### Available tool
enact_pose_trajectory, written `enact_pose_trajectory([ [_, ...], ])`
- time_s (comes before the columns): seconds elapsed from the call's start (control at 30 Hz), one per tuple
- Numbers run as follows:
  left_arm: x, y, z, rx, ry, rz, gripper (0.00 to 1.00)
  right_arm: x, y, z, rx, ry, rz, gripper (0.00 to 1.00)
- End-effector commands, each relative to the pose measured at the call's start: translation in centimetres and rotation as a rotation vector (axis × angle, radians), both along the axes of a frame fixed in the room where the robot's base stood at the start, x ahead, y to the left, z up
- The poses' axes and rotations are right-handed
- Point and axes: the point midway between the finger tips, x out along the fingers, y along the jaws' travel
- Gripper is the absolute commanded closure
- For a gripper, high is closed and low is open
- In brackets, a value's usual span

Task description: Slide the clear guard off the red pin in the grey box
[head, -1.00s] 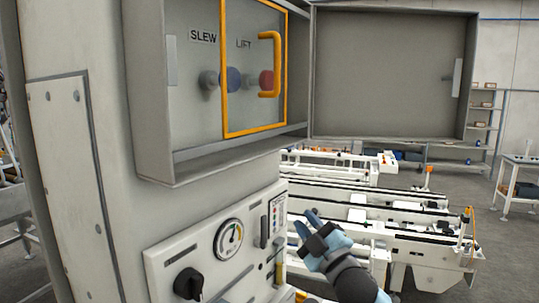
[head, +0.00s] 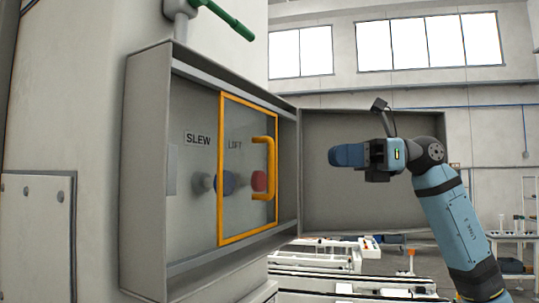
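The grey box (head: 150,170) is fixed to the machine column, its front open. The clear guard (head: 237,110), a pane in an orange frame with an orange handle (head: 271,165), covers the red pin (head: 259,182) under the LIFT label. A blue pin (head: 225,184) sits left of it, at the guard's left edge. The red pin is partly hidden by the handle. My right gripper (head: 334,155) is right of the handle, apart from it, in front of the open door, pointing left. Its fingers overlap in this view, so their gap is hidden. My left gripper is not in view.
The box's door (head: 320,200) is swung open to the right, behind my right arm. A green lever (head: 232,20) is above the box. A white conveyor (head: 330,258) lies below and beyond.

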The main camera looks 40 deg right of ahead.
Motion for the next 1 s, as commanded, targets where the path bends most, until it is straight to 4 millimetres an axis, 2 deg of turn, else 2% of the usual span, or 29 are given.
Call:
enact_pose_trajectory([
  [0.5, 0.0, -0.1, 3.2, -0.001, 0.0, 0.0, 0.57, 4.9, 9.1, 0.2, 0.002, 0.0, 0.008, 0.78],
  [0.7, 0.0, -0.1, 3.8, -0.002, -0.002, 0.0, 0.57, 6.0, 10.8, 0.1, 0.004, 0.0, 0.006, 0.78],
  [1.0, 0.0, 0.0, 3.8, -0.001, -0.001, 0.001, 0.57, 6.2, 11.2, 0.0, 0.004, 0.0, 0.004, 0.78],
])
